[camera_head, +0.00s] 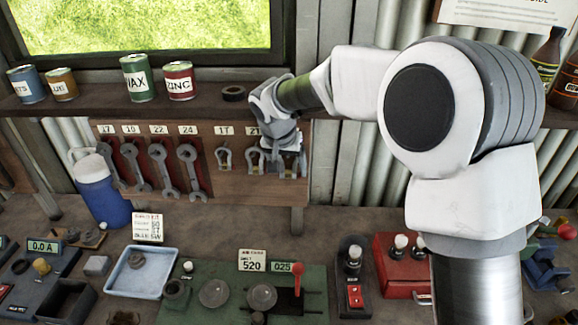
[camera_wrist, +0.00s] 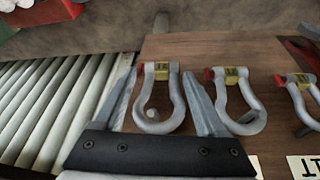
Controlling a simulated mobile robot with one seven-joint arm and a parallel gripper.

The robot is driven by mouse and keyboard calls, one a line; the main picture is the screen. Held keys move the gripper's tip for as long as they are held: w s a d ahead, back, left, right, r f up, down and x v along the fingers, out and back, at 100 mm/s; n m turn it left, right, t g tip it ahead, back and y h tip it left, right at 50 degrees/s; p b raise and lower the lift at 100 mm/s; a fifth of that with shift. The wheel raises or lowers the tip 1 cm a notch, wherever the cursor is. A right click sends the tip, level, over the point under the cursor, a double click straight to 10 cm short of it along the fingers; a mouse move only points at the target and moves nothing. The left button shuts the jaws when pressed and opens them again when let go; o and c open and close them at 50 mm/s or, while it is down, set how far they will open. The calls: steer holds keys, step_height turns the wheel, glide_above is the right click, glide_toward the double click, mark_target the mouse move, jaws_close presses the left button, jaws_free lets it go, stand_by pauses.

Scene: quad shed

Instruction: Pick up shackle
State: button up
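Several grey metal shackles with yellow tags hang in a row on a brown wooden board. In the wrist view one shackle (camera_wrist: 178,108) lies between the two fingers of my gripper (camera_wrist: 161,72), which is open. The fingers stand on either side of its bow, and firm contact cannot be seen. A second shackle (camera_wrist: 238,105) hangs just right of the right finger, and a third (camera_wrist: 303,100) is at the right edge. In the head view my gripper (camera_head: 289,165) is at the right end of the shackle row and partly hides it; the leftmost shackle (camera_head: 224,158) is clear.
Wrenches (camera_head: 187,168) hang left of the shackles. A shelf (camera_head: 190,102) with cans and a dark ring (camera_head: 233,93) runs just above my gripper. The workbench below holds a blue tray (camera_head: 160,283), a green panel (camera_head: 235,278) and a red box (camera_head: 390,285).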

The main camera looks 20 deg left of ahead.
steer(key=c, duration=0.6)
steer(key=shift+r, duration=0.15)
